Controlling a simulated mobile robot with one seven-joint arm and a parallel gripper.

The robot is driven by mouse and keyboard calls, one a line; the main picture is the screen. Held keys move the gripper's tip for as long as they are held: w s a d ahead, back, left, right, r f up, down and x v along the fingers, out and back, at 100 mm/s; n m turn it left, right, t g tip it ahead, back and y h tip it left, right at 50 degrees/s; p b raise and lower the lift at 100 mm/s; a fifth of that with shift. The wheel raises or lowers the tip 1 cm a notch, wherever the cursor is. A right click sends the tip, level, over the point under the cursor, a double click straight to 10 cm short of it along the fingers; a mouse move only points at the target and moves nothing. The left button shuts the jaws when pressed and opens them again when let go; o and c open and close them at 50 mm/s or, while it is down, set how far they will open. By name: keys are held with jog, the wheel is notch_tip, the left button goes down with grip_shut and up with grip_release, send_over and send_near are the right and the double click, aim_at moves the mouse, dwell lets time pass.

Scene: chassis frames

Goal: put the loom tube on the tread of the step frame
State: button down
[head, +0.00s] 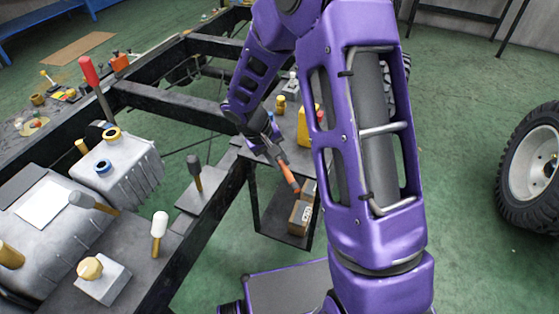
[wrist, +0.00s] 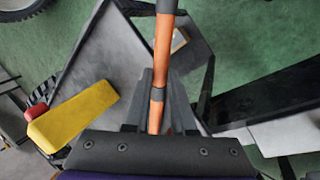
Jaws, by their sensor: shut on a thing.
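The loom tube (head: 289,179) is an orange tube with dark grey bands. My gripper (head: 272,146) is shut on it, and the tube slants down and right from the fingers. In the wrist view the tube (wrist: 164,45) runs upward from between the fingers of my gripper (wrist: 160,98). The step frame (head: 253,196) is black, with an upper plate and a lower shelf (head: 284,234). The tube's lower end shows in front of the frame's opening, near the cardboard boxes. I cannot tell whether it touches anything. My arm hides part of the frame's right side.
Cardboard boxes (head: 299,217) stand on the lower shelf. A yellow container (head: 304,127) stands on the upper plate, partly behind my arm. A wheel (head: 533,160) stands right on green floor.

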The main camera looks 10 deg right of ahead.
jog(key=shift+f, duration=0.15)
jog(key=c, duration=0.8)
grip_release()
jog(key=shift+o, duration=0.2)
